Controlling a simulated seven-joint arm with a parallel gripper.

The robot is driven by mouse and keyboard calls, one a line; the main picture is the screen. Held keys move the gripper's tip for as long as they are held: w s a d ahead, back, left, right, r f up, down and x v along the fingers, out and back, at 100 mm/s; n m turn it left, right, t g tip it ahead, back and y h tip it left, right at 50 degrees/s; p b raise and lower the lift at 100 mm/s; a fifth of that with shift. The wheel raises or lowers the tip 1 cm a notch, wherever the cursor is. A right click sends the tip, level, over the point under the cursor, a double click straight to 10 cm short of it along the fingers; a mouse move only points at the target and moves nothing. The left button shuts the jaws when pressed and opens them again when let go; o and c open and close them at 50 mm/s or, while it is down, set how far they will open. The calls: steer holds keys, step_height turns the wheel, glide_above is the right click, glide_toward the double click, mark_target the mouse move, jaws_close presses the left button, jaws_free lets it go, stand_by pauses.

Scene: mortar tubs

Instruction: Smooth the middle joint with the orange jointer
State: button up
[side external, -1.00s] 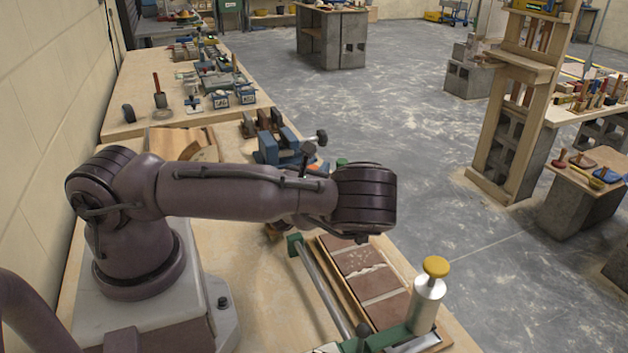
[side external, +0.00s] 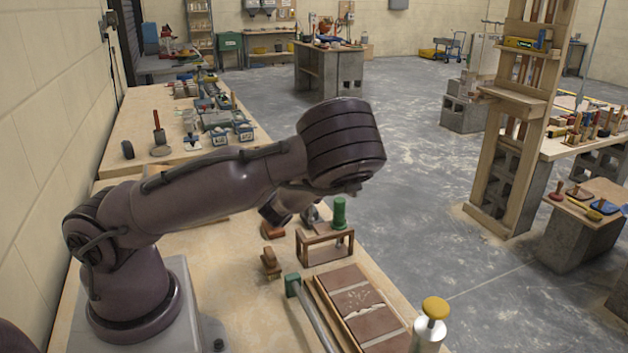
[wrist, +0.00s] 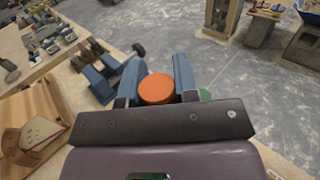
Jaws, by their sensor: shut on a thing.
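The orange jointer shows as a round orange end (wrist: 156,89) in the wrist view. My gripper (wrist: 157,80) is shut on it, with one blue finger on each side. The jointer's lower part is hidden. In the side view the arm hides my gripper and the jointer. The brick panel (side external: 352,277) lies in a wooden frame at the front of the bench. Pale mortar joints separate its red-brown bricks, and the middle joint (side external: 366,306) looks rough and uneven.
A blue vise (wrist: 98,84) is left of my gripper.

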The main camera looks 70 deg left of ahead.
steer(key=w+d+f+n+g+h, duration=0.1)
steer(key=w+d, duration=0.2)
steer(key=d, duration=0.6)
steer(key=w+d+f+n, duration=0.15)
steer(key=w+d, duration=0.25)
steer(key=d, duration=0.5)
steer(key=shift+m, duration=0.45)
steer(key=shift+s+d+f, duration=0.1)
steer(key=shift+f, duration=3)
steer(key=shift+s, duration=0.15)
steer(key=shift+s, duration=0.6)
steer(key=shift+s, duration=0.9)
